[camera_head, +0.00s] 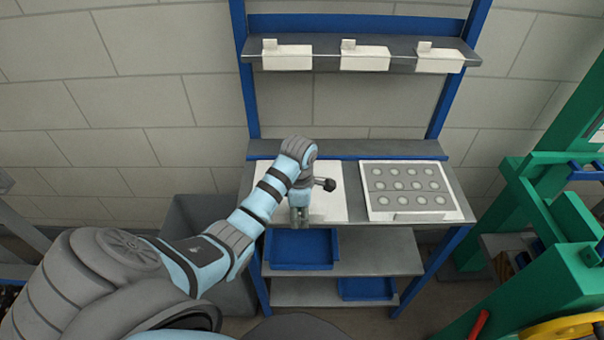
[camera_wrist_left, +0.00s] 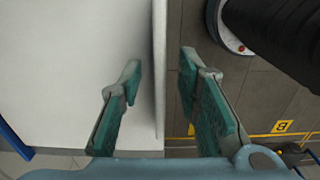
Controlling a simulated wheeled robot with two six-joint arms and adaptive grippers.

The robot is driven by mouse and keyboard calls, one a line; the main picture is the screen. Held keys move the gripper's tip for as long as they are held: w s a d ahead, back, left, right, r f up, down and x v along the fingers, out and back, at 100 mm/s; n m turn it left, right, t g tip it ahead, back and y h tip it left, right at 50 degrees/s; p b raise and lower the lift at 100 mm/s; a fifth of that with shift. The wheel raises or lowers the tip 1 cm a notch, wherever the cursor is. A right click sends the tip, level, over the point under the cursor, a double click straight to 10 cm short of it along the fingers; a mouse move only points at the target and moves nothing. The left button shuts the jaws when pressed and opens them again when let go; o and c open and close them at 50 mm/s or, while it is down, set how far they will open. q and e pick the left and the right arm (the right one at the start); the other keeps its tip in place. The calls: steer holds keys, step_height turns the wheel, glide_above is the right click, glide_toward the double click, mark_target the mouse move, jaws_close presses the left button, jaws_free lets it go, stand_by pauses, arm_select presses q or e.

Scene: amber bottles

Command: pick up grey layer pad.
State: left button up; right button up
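A grey sheet with several pale round spots (camera_head: 408,184) lies within a white frame or shallow box (camera_head: 440,215) on the right of the bench; I take it for the grey layer pad, but cannot be sure. A plain white flat piece (camera_head: 330,205) lies on the left of the bench. My left gripper (camera_head: 300,215) is at its front edge. In the left wrist view the gripper (camera_wrist_left: 160,90) is open, with a pale thin edge (camera_wrist_left: 158,70) between its fingers. One finger is over the white surface (camera_wrist_left: 70,70), the other over the floor. My right gripper is out of view.
Blue trays (camera_head: 302,248) sit on the shelf below the bench top. White boxes (camera_head: 287,58) stand on the upper shelf. A grey bin (camera_head: 195,215) stands left of the bench, and green framing (camera_head: 545,205) stands at the right.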

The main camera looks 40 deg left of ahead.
arm_select(q)
jaws_close()
steer(key=shift+w+r, duration=0.1)
steer(key=shift+r, duration=0.1)
